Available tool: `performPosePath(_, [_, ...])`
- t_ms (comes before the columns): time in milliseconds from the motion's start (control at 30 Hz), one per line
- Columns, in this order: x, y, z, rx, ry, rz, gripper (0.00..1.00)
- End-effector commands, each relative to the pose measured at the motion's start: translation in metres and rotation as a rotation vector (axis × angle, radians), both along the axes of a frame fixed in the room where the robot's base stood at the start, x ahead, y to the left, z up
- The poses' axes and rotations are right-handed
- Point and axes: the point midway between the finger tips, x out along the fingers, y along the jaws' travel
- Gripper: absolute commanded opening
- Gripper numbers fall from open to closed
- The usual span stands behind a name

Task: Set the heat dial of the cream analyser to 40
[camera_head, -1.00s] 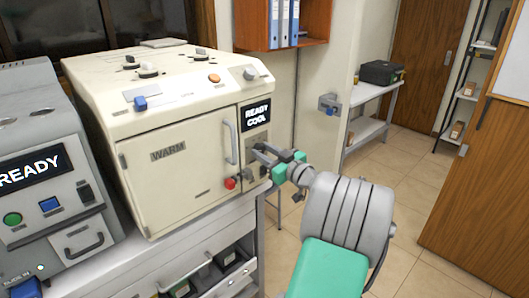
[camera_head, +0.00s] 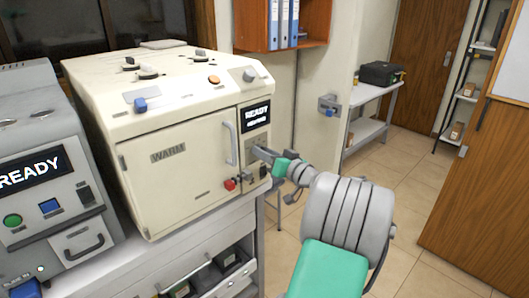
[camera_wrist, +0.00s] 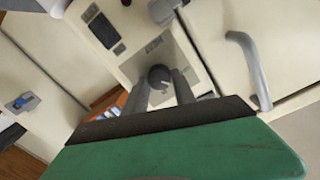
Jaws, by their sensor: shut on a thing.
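The cream analyser (camera_head: 185,150) stands on a bench at the left, with WARM on its door. The dial's scale and setting are not readable. A second grey knob (camera_wrist: 162,10) shows farther up the picture.
The door handle (camera_head: 231,143) stands out close to my gripper; it also shows in the wrist view (camera_wrist: 248,68). A red knob (camera_head: 230,184) is low on the door. A grey machine (camera_head: 40,125) reading READY stands at the left. Open floor lies to the right.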

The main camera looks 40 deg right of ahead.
Motion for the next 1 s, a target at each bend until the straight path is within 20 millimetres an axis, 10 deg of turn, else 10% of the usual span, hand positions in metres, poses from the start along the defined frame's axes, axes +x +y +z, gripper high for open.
performPosePath(900, [-0.0001, -0.0008, -0.0007, 0.214, 0.007, 0.000, 0.00])
performPosePath(933, [-0.0001, -0.0008, -0.0007, 0.213, 0.007, 0.000, 0.33])
performPosePath(1000, [-0.0001, -0.0008, -0.0007, 0.213, 0.007, 0.000, 0.39])
